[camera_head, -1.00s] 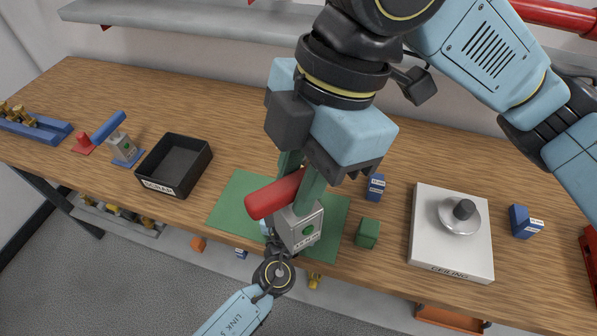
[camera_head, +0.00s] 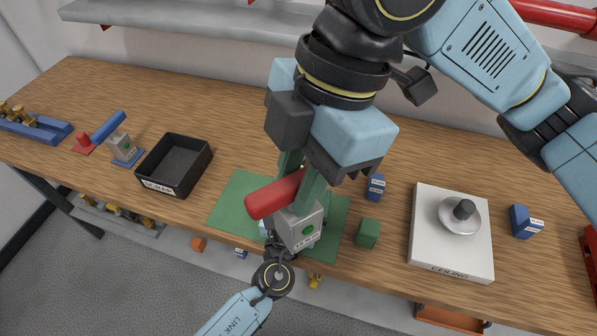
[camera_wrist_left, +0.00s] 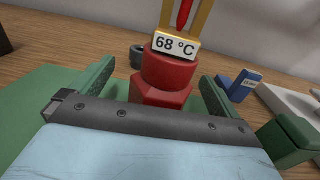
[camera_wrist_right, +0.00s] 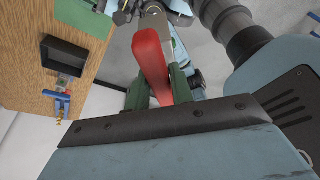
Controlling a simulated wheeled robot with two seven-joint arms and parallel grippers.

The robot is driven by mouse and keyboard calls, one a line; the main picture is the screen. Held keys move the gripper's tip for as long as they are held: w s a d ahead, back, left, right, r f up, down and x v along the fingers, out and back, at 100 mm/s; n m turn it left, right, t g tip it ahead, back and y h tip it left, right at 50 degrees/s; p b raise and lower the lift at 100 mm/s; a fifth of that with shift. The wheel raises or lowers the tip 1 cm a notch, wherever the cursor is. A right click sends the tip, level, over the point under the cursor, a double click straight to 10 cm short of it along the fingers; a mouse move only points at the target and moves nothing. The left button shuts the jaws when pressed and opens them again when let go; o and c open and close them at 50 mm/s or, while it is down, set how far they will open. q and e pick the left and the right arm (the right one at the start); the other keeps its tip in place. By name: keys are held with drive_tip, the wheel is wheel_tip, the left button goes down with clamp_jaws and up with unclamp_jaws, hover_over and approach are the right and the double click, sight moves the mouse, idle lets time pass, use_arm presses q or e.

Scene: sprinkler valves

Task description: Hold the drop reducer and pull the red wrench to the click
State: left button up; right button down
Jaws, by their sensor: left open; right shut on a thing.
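The red wrench (camera_head: 274,194) has a red handle and a grey head (camera_head: 302,228) with a green dot, above the green mat's front edge. My right gripper (camera_head: 300,182) is shut on the red handle; it also shows in the right wrist view (camera_wrist_right: 153,60). In the left wrist view, a red stepped fitting (camera_wrist_left: 165,82), apparently the drop reducer, stands under a yellow frame with a 68 °C label (camera_wrist_left: 175,44). My left gripper (camera_wrist_left: 155,90) is open, with a finger on each side of this fitting and visible gaps. In the head view the fitting and left fingers are hidden behind the wrench and right gripper.
A black scrap tray (camera_head: 160,189) stands left of the green mat (camera_head: 228,208). A green block (camera_head: 367,233), a blue block (camera_head: 376,187) and a white ceiling plate (camera_head: 425,252) are to the right. A blue-handled tool (camera_head: 108,126) lies far left.

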use_arm(q)
drive_tip(key=v, duration=1.1)
drive_tip(key=shift+s+a, duration=0.1)
drive_tip(key=shift+s, duration=0.2)
